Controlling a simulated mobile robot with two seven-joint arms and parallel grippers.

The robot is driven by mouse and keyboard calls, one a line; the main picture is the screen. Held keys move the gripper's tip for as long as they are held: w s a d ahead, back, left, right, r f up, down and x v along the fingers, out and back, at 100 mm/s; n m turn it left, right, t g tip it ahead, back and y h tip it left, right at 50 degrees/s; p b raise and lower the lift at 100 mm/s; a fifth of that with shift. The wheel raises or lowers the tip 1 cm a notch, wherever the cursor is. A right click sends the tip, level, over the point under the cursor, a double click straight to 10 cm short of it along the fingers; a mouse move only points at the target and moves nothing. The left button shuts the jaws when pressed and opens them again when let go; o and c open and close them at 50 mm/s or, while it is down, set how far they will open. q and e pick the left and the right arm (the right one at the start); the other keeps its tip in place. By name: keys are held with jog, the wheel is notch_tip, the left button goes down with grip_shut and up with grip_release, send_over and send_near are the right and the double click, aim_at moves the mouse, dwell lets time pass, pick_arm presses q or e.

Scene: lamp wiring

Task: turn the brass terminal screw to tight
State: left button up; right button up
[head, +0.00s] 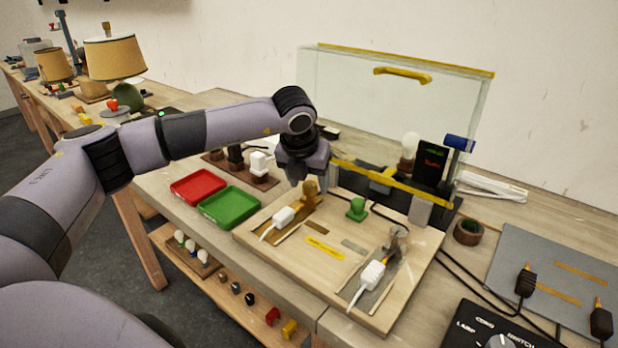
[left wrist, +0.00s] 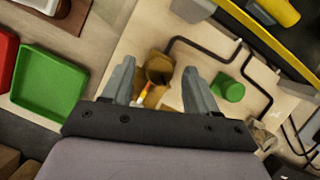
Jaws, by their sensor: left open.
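The brass terminal screw (head: 310,187) stands on the wooden wiring board (head: 268,251), at the end of a brown strip with a white connector (head: 283,216) and a yellow wire tip. My left gripper (head: 305,180) points down just above and behind the screw. In the left wrist view, the brass screw (left wrist: 158,67) shows between the two grey fingers of the open left gripper (left wrist: 159,64), with space on both sides. Contact cannot be seen. A green terminal screw (head: 357,209) stands to the right, and a grey one (head: 398,238) further right. My right gripper is not in view.
Red (head: 198,186) and green (head: 229,207) trays lie left of the board. A clear panel with a yellow handle (head: 402,75) stands behind it, with a dark display (head: 430,163) and a bulb (head: 410,143). A black switch box (head: 497,335) is at front right.

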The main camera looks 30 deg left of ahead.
pick_arm(q)
jog(key=shift+f, duration=0.2)
jog(key=c, duration=1)
jog(key=shift+c, duration=0.2)
